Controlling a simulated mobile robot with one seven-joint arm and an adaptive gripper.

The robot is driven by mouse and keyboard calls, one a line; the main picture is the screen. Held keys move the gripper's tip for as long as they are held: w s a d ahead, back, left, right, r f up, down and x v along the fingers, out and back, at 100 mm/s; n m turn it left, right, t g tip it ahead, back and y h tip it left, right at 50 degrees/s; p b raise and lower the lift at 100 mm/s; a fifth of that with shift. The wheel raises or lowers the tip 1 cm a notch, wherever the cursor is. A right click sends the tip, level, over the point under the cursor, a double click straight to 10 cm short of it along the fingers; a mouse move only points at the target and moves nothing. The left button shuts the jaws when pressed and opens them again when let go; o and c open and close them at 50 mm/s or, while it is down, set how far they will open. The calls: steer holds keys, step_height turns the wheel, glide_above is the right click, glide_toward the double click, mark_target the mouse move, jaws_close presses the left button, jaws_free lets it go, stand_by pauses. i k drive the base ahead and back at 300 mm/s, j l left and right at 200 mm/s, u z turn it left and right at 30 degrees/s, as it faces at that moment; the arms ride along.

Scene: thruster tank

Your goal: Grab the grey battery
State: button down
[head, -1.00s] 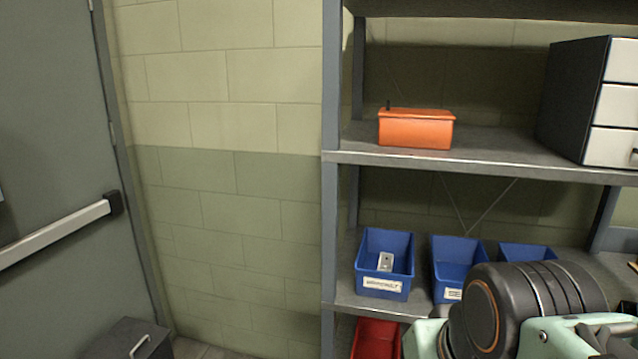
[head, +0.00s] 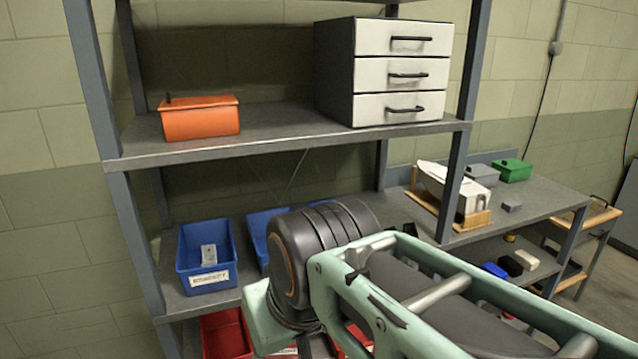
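A grey box (head: 482,175) sits at the back of the workbench on the right, beside a green box (head: 514,170); it may be the grey battery, but it is too small to tell for sure. A smaller grey block (head: 512,206) lies nearer the bench front. A light grey piece (head: 208,254) stands in the left blue bin (head: 206,277). My arm crosses the lower middle and right of the head view, and the grey box is well beyond it. My gripper is out of view.
An orange box (head: 201,118) and a drawer cabinet (head: 334,72) stand on the upper shelf (head: 282,128). A white hull-like object (head: 437,182) rests in a wooden cradle on the workbench (head: 545,205). Floor shows at the far right.

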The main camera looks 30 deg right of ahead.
mark_target(510, 205)
steer(key=z, duration=2.1)
steer(key=i+l, duration=0.15)
steer(key=i, duration=0.5)
steer(key=i+l, duration=0.1)
steer(key=i, duration=0.6)
